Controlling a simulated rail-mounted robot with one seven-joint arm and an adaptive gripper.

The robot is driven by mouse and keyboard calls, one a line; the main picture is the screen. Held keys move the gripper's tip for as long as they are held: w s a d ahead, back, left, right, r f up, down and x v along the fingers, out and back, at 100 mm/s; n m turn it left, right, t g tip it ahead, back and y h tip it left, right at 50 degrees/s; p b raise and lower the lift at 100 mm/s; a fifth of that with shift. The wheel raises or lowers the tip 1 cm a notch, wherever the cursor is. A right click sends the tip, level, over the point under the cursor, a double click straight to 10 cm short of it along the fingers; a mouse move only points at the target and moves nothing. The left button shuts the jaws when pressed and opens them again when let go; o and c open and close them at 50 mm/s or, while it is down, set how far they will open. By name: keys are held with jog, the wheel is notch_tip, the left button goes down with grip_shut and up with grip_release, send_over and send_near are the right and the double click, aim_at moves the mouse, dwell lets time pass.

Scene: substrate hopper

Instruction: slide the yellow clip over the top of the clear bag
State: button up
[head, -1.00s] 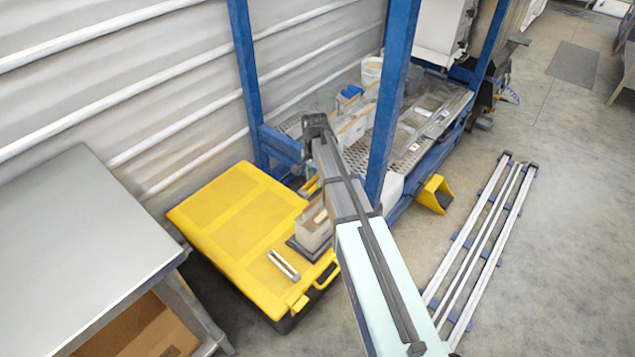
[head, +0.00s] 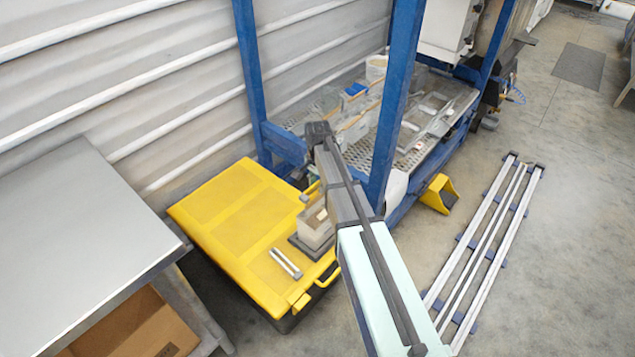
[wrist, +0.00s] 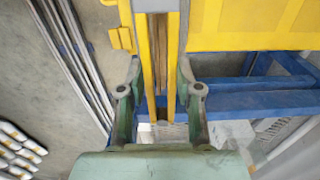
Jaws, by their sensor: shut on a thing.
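The yellow clip (wrist: 146,75) shows in the wrist view as two long, parallel yellow bars with a narrow gap between them. My gripper (wrist: 159,100) is shut on it, with one grey-green finger on each outer side. The clear bag (head: 313,228) stands upright on a dark base on the yellow case, with brownish material inside. In the head view my arm hides most of my gripper and the clip, just behind the bag.
The yellow case (head: 225,225) has a silver two-bar piece (head: 285,263) on its lid. A blue frame post (head: 395,110) stands close to my arm. A grey table (head: 80,230) is at left. Metal rails (head: 485,250) lie on the floor at right.

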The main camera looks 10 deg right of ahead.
aim_at(318, 197)
jog(key=shift+f+b, duration=0.65)
jog(key=shift+f, duration=1.55)
jog(key=o, duration=1.7)
jog(key=shift+r, duration=0.15)
jog(key=shift+r+p, duration=2.3)
jog(key=shift+r, duration=1.1)
